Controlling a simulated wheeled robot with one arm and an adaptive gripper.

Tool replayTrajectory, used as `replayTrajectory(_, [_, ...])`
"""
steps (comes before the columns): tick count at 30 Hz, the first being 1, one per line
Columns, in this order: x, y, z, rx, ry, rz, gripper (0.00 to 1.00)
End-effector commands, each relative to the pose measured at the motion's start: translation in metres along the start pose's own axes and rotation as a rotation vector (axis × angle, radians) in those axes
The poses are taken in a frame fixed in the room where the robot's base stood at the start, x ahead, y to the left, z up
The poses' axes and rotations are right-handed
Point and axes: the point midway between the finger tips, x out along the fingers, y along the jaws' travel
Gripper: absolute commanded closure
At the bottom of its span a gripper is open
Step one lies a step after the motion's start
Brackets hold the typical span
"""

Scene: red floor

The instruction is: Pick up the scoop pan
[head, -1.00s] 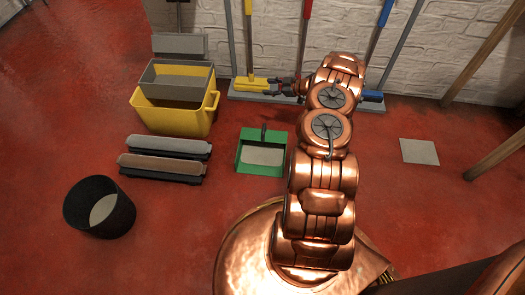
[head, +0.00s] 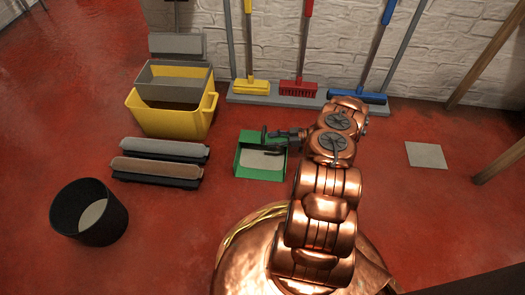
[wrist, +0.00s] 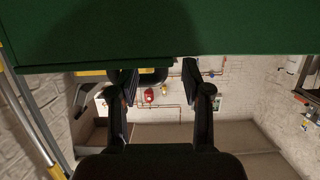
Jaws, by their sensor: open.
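The scoop pan (head: 258,173) is a green, open-fronted box standing on the red floor in the head view, with a dark upright handle at its back. My gripper (head: 274,143) is at the pan's upper right, close to the handle, with its fingers pointing left. In the wrist view the pan's green side (wrist: 160,30) fills the top of the picture. My gripper (wrist: 158,78) shows there with its two dark fingers spread apart. A dark piece, perhaps the handle, shows near the left fingertip; I cannot tell whether it is between the fingers.
A yellow bucket (head: 165,117) and two brush-like bars (head: 155,170) lie left of the pan. A black bin (head: 75,225) stands at the lower left. Brooms, one with a red head (head: 298,88), lean on the white wall (head: 340,40). Floor right of my arm is mostly clear.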

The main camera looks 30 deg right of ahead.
Motion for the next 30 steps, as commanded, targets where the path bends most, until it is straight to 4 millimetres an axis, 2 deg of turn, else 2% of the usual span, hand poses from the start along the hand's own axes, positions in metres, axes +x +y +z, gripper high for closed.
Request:
replayTrajectory(11, [0.044, -0.001, 0.002, -0.001, -0.001, 0.000, 0.52])
replayTrajectory(19, [0.047, 0.000, 0.000, -0.002, -0.002, 0.001, 0.52])
replayTrajectory(30, [0.047, 0.000, 0.000, -0.002, -0.002, 0.001, 0.90])
